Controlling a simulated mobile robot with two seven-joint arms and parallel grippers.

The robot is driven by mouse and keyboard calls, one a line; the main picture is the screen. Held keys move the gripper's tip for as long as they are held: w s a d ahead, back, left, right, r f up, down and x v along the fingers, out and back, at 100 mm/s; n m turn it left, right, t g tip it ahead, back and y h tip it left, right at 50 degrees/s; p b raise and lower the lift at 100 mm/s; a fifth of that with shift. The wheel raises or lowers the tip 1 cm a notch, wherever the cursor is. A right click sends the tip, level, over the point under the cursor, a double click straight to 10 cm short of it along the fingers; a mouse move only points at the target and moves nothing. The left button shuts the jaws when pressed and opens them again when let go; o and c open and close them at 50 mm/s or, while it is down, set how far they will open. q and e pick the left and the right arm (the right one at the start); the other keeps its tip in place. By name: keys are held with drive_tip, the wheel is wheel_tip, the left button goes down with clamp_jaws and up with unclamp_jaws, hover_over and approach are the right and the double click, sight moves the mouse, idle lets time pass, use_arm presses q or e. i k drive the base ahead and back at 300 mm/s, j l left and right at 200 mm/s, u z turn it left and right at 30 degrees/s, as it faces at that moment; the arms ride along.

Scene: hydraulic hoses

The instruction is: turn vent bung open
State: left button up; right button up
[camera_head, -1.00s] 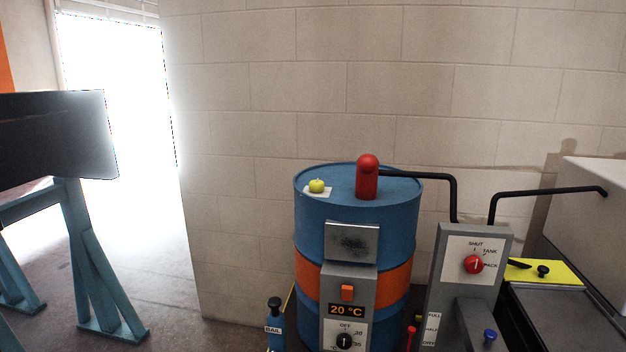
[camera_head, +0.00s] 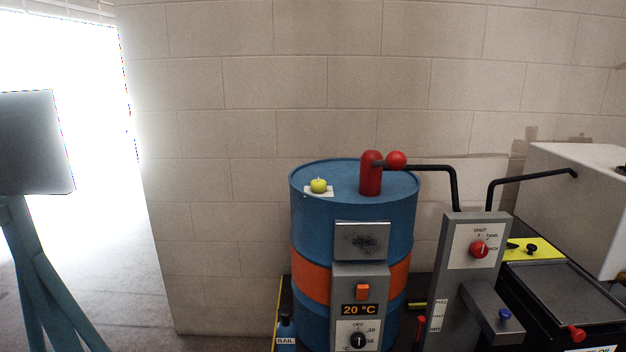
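The yellow-green vent bung (camera_head: 318,186) sits on a small white plate (camera_head: 321,192) on the left part of the top of the blue drum (camera_head: 310,222). The bung appears upright, but I cannot tell from here whether it is open or shut. A red upright pump body (camera_head: 370,175) stands on the drum top to its right, with a red ball (camera_head: 396,160) beside its upper end. Neither of my grippers is in view, and nothing touches the bung.
A heater box (camera_head: 359,282) with a 20 °C display is on the drum's front. A grey valve post (camera_head: 469,226) with a red knob (camera_head: 479,250) stands at right, linked by black pipe. A white tank (camera_head: 565,200) is further right. A teal stand (camera_head: 45,290) is at left.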

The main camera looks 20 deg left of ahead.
sight(317, 186)
drive_tip(key=j+z, duration=0.15)
drive_tip(key=j, duration=0.3)
drive_tip(key=k+j+z, duration=0.15)
drive_tip(key=j, duration=0.3)
drive_tip(key=j+z, duration=0.3)
drive_tip(key=j, duration=0.65)
drive_tip(key=i+j+z, duration=0.15)
drive_tip(key=j+z, duration=0.15)
drive_tip(key=j, duration=0.65)
drive_tip(key=j+z, duration=0.25)
drive_tip(key=j, duration=0.65)
